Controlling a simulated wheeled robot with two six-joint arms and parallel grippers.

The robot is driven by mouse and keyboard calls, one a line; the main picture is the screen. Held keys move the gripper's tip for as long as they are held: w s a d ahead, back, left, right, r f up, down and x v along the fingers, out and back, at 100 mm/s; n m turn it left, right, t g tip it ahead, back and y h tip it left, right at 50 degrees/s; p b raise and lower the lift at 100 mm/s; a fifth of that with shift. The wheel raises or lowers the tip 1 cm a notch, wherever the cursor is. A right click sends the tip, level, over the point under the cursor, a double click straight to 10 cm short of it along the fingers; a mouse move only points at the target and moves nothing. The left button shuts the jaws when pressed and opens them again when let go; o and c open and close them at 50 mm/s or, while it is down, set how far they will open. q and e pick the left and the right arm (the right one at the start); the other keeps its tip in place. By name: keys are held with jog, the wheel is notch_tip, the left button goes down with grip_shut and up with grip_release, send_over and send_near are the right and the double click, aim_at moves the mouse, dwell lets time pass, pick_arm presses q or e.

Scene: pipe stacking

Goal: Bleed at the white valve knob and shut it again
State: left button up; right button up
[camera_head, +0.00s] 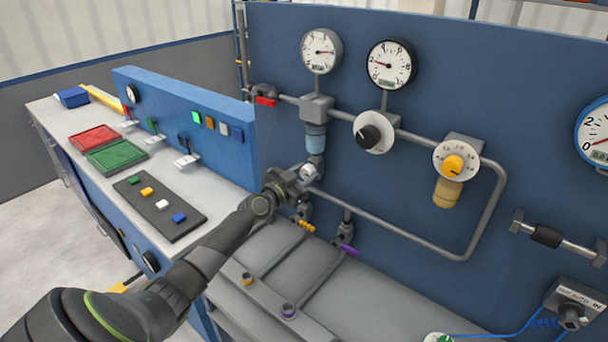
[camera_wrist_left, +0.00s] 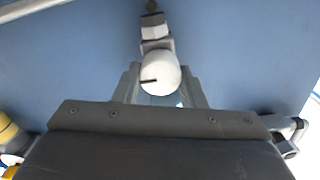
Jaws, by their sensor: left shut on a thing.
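The white valve knob (camera_head: 309,172) sits on the pipework below the clear blue bowl (camera_head: 316,141) on the blue panel. In the left wrist view the knob (camera_wrist_left: 159,73) is round and white with a dark mark pointing left, and a grey fitting lies beyond it. My left gripper (camera_head: 298,178) is shut on the knob, with one finger on each side of it in the left wrist view (camera_wrist_left: 159,85). The gripper covers part of the knob in the head view. My right gripper is not in view.
Two round gauges (camera_head: 321,51) (camera_head: 391,64) stand above the pipe. A black knob (camera_head: 369,134) and a yellow knob (camera_head: 454,165) are to the right. A red-handled valve (camera_head: 265,101) is at left. A grey bench (camera_head: 340,290) lies below.

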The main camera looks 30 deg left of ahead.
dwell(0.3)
pick_arm(q)
jog(key=n+b, duration=0.1)
jog(key=n, duration=0.3)
jog(key=shift+f, duration=0.1)
jog(key=n, duration=0.4)
jog(key=shift+a+n, duration=0.1)
jog(key=shift+n, duration=0.2)
jog(key=n, duration=0.4)
jog(key=shift+n, duration=0.3)
jog(key=n, duration=0.4)
jog(key=shift+f+n, duration=0.1)
jog(key=shift+n, duration=0.2)
jog(key=o, duration=1)
jog(key=shift+a, duration=0.1)
jog(key=shift+s, duration=0.15)
